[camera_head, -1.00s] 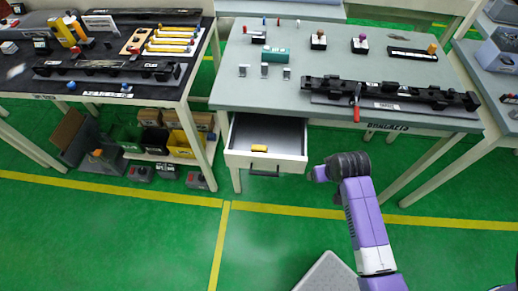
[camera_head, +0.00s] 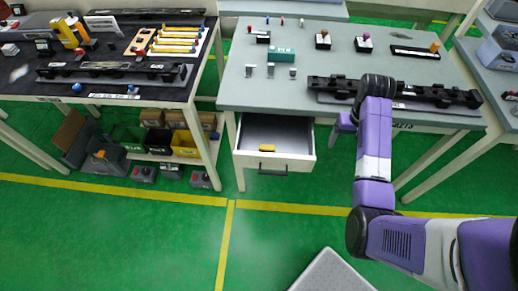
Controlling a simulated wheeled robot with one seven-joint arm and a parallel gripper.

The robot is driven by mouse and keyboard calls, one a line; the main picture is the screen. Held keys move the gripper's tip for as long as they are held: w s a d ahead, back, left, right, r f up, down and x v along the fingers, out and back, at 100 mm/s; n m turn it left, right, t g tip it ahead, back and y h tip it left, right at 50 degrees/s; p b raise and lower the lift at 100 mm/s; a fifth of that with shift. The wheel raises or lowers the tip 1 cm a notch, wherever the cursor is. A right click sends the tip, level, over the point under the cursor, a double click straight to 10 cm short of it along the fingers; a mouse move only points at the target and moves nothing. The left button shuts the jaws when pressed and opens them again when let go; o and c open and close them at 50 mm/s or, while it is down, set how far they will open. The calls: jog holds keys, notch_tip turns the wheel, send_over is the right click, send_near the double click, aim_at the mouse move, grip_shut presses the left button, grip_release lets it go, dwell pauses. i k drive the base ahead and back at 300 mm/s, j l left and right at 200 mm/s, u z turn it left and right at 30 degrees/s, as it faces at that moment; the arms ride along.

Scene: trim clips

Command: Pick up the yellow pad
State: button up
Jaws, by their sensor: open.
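The yellow pad (camera_head: 267,148) lies in the open drawer (camera_head: 274,162) under the grey table, near the drawer's front. It is small and nothing covers it. My gripper (camera_head: 343,123) is to the right of the drawer, near the table's front edge, with my purple arm reaching up from the lower right. It is apart from the pad and open. Its fingertips are small and partly hidden in this view.
The grey table (camera_head: 350,103) holds a long black rail (camera_head: 420,93) close to my arm, plus metal clips and small blocks. A dark table (camera_head: 85,58) with crates beneath stands left. Green floor in front of the drawer is clear.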

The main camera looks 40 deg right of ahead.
aim_at(262, 148)
jog(key=i+j, duration=0.65)
jog(key=j, duration=0.2)
